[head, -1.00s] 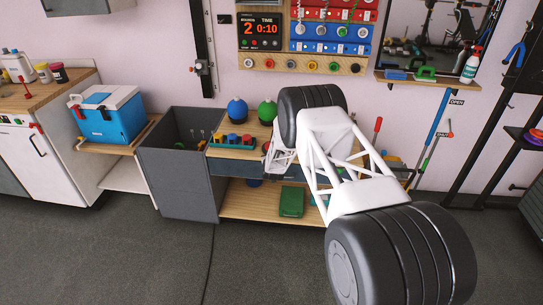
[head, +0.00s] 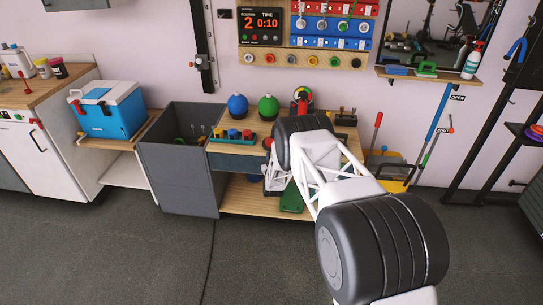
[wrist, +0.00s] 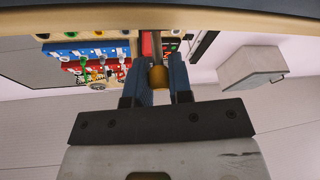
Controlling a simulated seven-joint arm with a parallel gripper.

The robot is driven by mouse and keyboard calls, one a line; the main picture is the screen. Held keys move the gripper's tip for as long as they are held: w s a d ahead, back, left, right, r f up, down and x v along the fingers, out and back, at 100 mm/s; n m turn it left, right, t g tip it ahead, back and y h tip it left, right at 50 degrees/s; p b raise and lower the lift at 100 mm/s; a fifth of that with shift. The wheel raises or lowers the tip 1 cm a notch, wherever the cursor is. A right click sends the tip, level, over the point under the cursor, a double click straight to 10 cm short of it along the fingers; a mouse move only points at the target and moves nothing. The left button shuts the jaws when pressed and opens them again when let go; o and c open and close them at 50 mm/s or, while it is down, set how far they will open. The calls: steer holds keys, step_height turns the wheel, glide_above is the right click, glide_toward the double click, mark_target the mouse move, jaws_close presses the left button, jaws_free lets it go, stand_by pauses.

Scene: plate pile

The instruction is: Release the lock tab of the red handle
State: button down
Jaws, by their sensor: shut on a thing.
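In the wrist view my gripper (wrist: 159,82) has its two blue fingers closed on either side of a small orange-yellow knob (wrist: 158,77). The knob sits on a thin brown rod that runs up to a wooden edge in that picture. In the head view my gripper (head: 272,185) is low at the front of the wooden workbench, partly hidden by my own arm. Several red handles show in the head view: a tall one (head: 377,120) right of the bench and one on the white cabinet (head: 36,125). I cannot make out a lock tab on either.
A green box (head: 291,197) is on the lower shelf. The floor in front is clear.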

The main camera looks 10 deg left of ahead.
stand_by(0.4)
steer(key=c, duration=1)
jaws_free()
steer(key=shift+v, duration=3.9)
steer(key=shift+f, duration=0.15)
